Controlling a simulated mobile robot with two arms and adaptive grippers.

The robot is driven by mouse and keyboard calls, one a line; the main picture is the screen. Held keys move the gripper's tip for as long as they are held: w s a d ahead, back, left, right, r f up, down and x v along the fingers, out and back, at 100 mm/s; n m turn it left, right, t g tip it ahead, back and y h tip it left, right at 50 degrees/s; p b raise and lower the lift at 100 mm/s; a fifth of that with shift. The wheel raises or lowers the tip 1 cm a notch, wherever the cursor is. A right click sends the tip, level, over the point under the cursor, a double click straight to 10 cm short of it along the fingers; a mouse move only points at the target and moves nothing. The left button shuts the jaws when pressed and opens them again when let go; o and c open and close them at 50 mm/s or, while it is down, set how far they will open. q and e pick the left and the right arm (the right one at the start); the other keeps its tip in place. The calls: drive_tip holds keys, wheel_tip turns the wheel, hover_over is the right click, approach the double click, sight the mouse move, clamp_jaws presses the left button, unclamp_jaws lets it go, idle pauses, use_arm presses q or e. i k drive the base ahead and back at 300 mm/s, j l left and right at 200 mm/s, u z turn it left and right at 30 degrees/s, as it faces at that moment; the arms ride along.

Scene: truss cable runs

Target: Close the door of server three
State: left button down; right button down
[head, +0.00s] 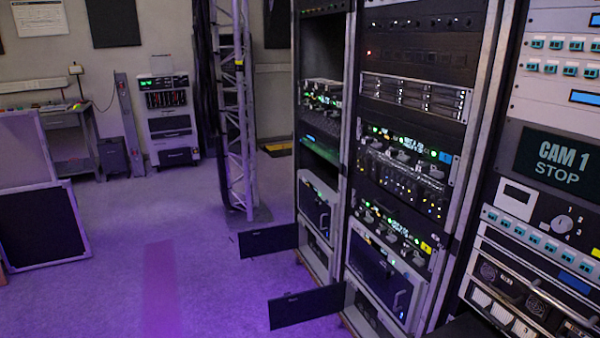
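Two small dark doors stand open, swung out to the left from low in the racks. The upper door (268,240) joins the lower part of the left rack (320,120). The lower door (306,307) joins the lower part of the middle rack (412,60). Each has a small label too small to read, so I cannot tell which belongs to server three. Dark server fronts with handles, one in the left rack (314,212) and one in the middle rack (372,270), sit above the open compartments. Neither of my grippers is in view.
A control rack with a "CAM 1 STOP" screen (557,162) stands at the right. A metal truss (236,110) rises behind the left rack. A dark framed panel (42,225) stands at the left. The purple-lit floor (170,270) left of the doors is clear.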

sight(272, 239)
drive_tip(key=i+j+u, duration=0.6)
drive_tip(key=i+u, duration=0.25)
drive_tip(key=i+j+u, duration=0.1)
drive_tip(key=i+u, duration=0.35)
drive_tip(key=i+j+z, duration=0.1)
drive_tip(key=i, duration=0.85)
drive_tip(key=i+j+z, duration=0.1)
drive_tip(key=i, duration=0.85)
drive_tip(key=i+z, duration=0.4)
drive_tip(key=i+j+z, duration=0.15)
drive_tip(key=i+z, duration=0.25)
drive_tip(key=i+j+z, duration=0.25)
drive_tip(key=z, duration=0.2)
drive_tip(key=i+j+z, duration=0.6)
drive_tip(key=j+z, duration=0.2)
drive_tip(key=i+j+z, duration=0.2)
drive_tip(key=z, duration=0.2)
drive_tip(key=i+j+z, duration=0.15)
drive_tip(key=j+z, duration=0.25)
drive_tip(key=i+j+z, duration=0.1)
drive_tip(key=j+z, duration=0.3)
drive_tip(key=i+j+z, duration=0.1)
drive_tip(key=j+z, duration=0.7)
drive_tip(key=l, duration=0.1)
